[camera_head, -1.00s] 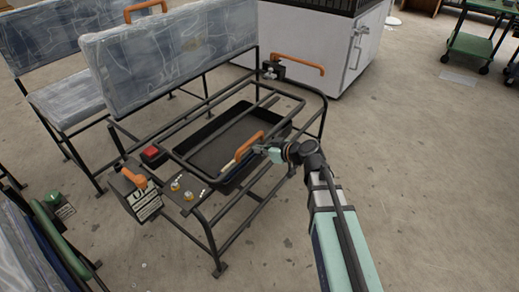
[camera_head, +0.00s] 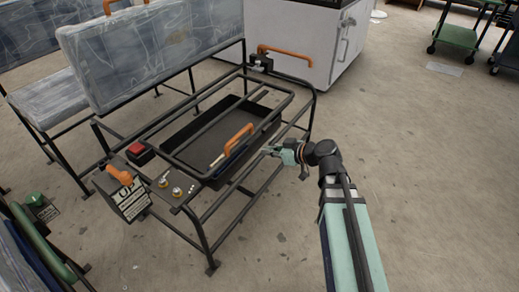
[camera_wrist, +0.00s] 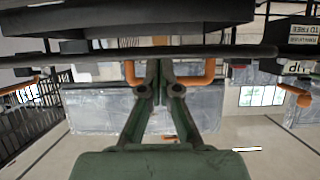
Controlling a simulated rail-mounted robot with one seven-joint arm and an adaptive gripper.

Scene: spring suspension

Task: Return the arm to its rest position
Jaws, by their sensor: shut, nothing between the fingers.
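My gripper (camera_head: 268,151) is at the right side of a black tubular bench frame (camera_head: 205,230), in the head view. My arm (camera_head: 345,220) reaches to it from the lower right. The gripper is shut and empty, just right of an orange handle (camera_head: 238,138) on the frame's tilted inner bars, and appears apart from it. In the wrist view its fingers (camera_wrist: 165,70) meet at the tips, with an orange handle (camera_wrist: 207,72) behind them.
A black tray (camera_head: 185,140) sits inside the frame. A red button (camera_head: 140,152) and a box with an orange lever (camera_head: 122,192) are at its left. A white cabinet (camera_head: 290,40) stands behind. Open floor (camera_head: 430,160) lies to the right.

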